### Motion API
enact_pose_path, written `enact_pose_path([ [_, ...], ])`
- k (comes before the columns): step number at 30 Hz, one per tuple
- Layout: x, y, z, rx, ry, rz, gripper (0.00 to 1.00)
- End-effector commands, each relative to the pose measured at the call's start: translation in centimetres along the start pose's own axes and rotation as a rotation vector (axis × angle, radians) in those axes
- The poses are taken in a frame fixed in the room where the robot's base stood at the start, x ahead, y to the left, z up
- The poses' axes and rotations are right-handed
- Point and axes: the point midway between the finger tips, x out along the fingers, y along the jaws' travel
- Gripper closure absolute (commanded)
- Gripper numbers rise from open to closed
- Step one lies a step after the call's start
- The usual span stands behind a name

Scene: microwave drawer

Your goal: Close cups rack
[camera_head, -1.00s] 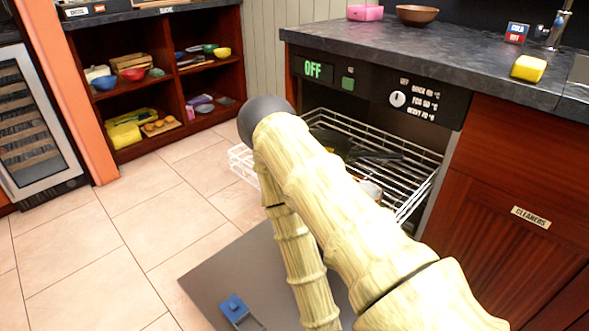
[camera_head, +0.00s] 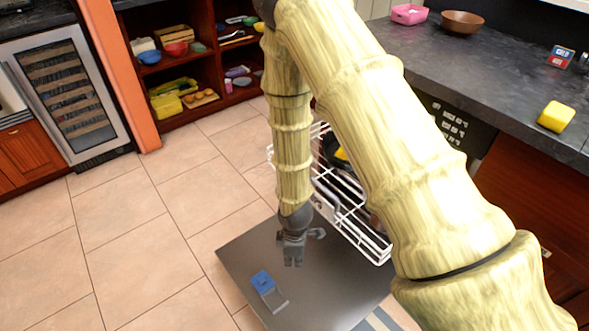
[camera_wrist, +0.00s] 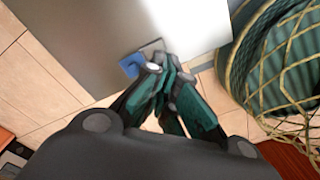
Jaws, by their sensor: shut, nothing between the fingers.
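The white wire rack (camera_head: 350,222) is pulled out of the dishwasher, above its lowered grey door (camera_head: 240,262). It holds dark items and something yellow. My arm hides part of the rack and most of the machine's opening. My gripper (camera_head: 293,262) hangs pointing down over the door, to the left of the rack and apart from it. The fingers are shut and empty. In the wrist view my gripper (camera_wrist: 168,72) shows its fingertips together over the door panel. I cannot make out the rack for certain in that view.
A blue dispenser piece (camera_head: 262,281) is on the door's inner face. A dark counter (camera_head: 430,60) runs above the dishwasher, with a yellow sponge (camera_head: 556,116) on it. Open shelves (camera_head: 205,62) stand at the back. The tiled floor (camera_head: 130,205) at left is clear.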

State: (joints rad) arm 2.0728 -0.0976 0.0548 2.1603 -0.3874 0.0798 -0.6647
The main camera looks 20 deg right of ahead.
Motion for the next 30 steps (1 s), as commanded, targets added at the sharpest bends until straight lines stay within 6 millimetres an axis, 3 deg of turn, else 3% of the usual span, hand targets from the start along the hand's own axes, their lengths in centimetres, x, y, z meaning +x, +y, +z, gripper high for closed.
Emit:
enact_pose_path([
  [1,-3.4,1.4,-0.8,-0.069,-0.012,0.015,1.0],
  [9,-14.7,7.5,-4.1,-0.446,-0.124,0.07,1.0],
  [15,-21.3,10.9,-5.6,-0.646,-0.213,0.099,1.0],
  [18,-23.2,11.9,-6.1,-0.701,-0.242,0.108,1.0],
  [22,-24.1,12.4,-6.2,-0.735,-0.262,0.111,1.0],
  [30,-21.8,12.9,-5.8,-0.74,-0.265,0.11,1.0],
])
